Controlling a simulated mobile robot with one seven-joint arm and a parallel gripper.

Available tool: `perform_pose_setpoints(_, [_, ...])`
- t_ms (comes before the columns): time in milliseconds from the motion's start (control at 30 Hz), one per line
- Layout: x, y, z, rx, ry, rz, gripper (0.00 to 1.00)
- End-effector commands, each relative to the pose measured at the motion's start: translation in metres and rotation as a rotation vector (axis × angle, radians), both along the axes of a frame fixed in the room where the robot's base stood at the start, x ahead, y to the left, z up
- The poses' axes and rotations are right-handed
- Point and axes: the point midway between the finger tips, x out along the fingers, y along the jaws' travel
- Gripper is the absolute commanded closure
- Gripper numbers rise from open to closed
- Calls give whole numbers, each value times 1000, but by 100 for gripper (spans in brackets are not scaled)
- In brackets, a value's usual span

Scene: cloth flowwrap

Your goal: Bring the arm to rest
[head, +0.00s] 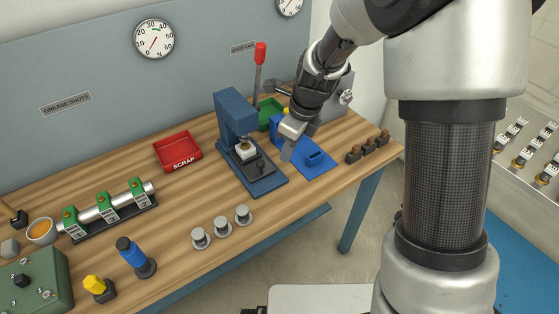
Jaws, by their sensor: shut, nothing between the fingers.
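My gripper (287,151) is at the end of my bent arm, which reaches from the right over the far right part of the workbench. Its fingers look shut and point down. They are above the left side of the blue mat (318,171), just right of the blue press (234,118). Nothing shows between the fingers. From this view I cannot tell how high the fingertips are above the mat.
The red scrap tray (177,150), a green tray (269,113) and several small brown-topped pieces (369,147) are on the wooden bench (190,185). Three grey cylinders (222,225) stand near its front edge. The press's red-knobbed lever (260,53) rises left of my arm.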

Motion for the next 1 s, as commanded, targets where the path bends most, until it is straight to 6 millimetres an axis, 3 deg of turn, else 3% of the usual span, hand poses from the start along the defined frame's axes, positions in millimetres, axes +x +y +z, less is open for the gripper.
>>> perform_pose_setpoints(133, [-2, -5, 25, 0, -2, 0, 100])
perform_pose_setpoints(467, [-5, -10, 41, -2, -2, 6, 100])
perform_pose_setpoints(567, [-11, -14, 58, -12, -33, 77, 100])
perform_pose_setpoints(667, [-26, -26, 98, -49, -112, 260, 100])
perform_pose_setpoints(767, [-54, -44, 146, -120, -219, 538, 100])
perform_pose_setpoints(900, [-103, -71, 203, -273, -357, 971, 100])
perform_pose_setpoints(1000, [-139, -88, 233, -405, -424, 1274, 100])
